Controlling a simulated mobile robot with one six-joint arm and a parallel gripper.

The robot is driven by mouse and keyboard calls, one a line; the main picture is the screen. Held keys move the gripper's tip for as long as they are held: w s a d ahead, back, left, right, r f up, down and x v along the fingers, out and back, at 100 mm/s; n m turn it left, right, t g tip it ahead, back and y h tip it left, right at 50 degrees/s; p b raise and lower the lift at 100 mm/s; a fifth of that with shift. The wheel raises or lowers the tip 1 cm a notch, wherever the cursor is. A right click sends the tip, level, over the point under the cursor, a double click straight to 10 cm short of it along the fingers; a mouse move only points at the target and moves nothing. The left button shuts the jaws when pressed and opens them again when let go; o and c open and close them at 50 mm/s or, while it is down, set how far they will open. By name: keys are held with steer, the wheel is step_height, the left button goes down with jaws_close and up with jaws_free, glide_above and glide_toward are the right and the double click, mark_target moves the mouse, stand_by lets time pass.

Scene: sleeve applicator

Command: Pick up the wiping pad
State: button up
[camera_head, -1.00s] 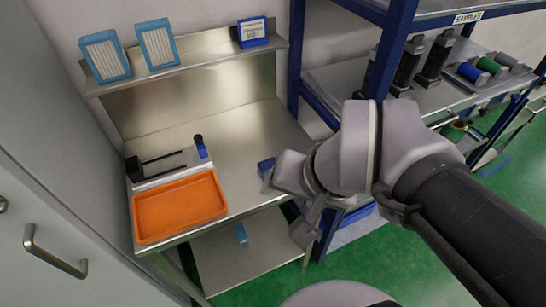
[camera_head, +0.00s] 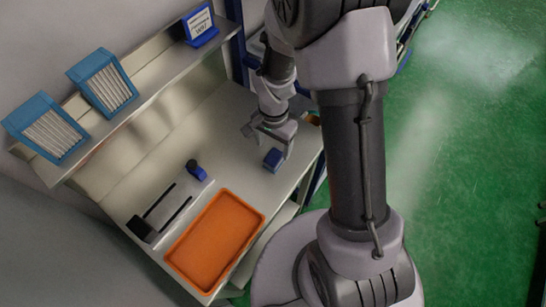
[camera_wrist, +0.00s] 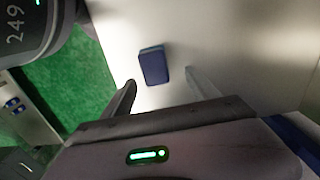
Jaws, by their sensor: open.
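The wiping pad, a small dark blue block (camera_head: 273,158), lies on the metal bench near its front edge. In the wrist view the pad (camera_wrist: 154,66) lies flat on the bench, ahead of and between the lines of my fingers. My gripper (camera_head: 270,142) is just above and behind the pad in the head view. In the wrist view its two fingers (camera_wrist: 160,90) are spread apart with nothing between them. The height of the fingertips above the bench is hard to tell.
An orange tray (camera_head: 214,242) lies on the bench, beside a fixture with two dark rods (camera_head: 170,208). Two blue-framed racks (camera_head: 105,84) and a blue sign (camera_head: 201,24) stand on the shelf above.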

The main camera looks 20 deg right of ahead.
mark_target(274, 157)
steer(key=f, duration=0.2)
steer(key=s+f+b, duration=0.1)
steer(key=f, duration=0.2)
steer(key=shift+s+a+f, duration=0.1)
steer(key=shift+f, duration=0.25)
steer(key=shift+r, duration=0.1)
steer(key=shift+c, duration=0.2)
steer(key=c, duration=1.4)
